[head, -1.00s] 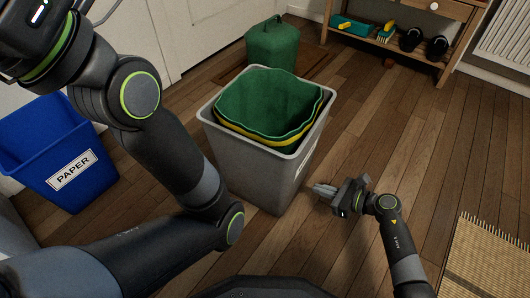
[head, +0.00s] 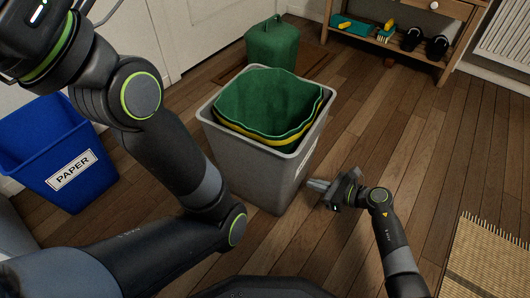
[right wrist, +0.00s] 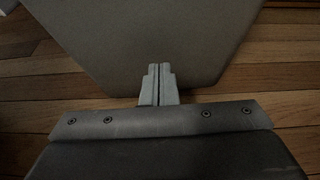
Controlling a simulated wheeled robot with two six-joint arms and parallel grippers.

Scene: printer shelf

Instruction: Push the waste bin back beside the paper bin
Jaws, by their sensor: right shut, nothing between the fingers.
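The waste bin (head: 252,178) is grey, with a green liner and a yellow band inside its rim, and stands upright on the floor in the middle of the head view. The blue paper bin (head: 52,150), labelled PAPER, stands at the left, with a gap between the two bins. My right gripper (head: 314,185) is shut and empty, its fingertips close to the waste bin's right side. In the right wrist view its fingers (right wrist: 159,84) point at the grey bin wall (right wrist: 150,40); I cannot tell if they touch. My left arm crosses the left side; its gripper is out of view.
A wooden shelf (head: 395,40) with shoes and brushes stands at the back right. A woven rug (head: 490,258) lies at the lower right. The wooden floor right of the bin is clear.

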